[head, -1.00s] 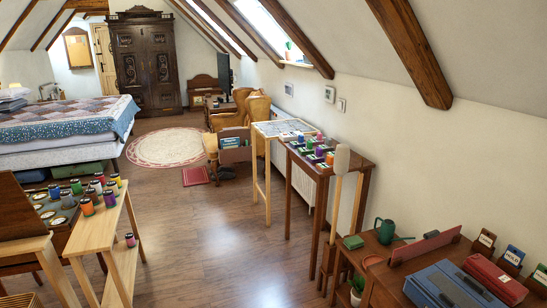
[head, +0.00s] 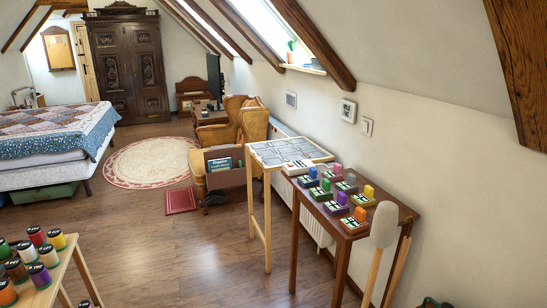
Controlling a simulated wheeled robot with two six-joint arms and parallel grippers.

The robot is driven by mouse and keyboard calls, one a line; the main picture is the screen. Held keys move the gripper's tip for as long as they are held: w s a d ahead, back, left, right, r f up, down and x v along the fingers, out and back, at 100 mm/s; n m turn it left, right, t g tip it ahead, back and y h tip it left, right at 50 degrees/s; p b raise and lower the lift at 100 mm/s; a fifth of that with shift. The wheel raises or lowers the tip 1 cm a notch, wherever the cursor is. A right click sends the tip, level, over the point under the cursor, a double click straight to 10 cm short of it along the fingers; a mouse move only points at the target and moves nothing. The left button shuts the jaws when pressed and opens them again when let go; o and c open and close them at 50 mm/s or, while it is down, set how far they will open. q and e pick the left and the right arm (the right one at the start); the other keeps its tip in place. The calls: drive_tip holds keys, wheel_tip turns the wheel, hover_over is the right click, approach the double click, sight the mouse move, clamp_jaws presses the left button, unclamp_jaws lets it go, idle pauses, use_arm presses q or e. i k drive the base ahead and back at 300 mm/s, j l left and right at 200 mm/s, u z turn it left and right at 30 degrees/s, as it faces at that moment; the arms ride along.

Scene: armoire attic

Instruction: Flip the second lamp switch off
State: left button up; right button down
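No lamp can be made out for sure in the head view. A small white plate (head: 367,126) on the right wall looks like a switch, but its position, on or off, is too small to tell. Left of it hangs a white-framed square (head: 348,109) with a dark marking. A similar pale plate (head: 291,98) is farther along the same wall. I cannot tell which of these, if any, is the second lamp switch. Neither of my grippers is in view.
A dark wooden table (head: 404,211) with several coloured blocks stands below the plates, beside a pale table (head: 249,150). A pale-headed, wooden-handled tool (head: 384,224) stands upright in front. A stand with spools (head: 62,262) is at lower left. The middle floor (head: 190,235) is clear.

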sight(365, 125)
drive_tip(key=i, duration=2.3)
drive_tip(key=z, duration=0.5)
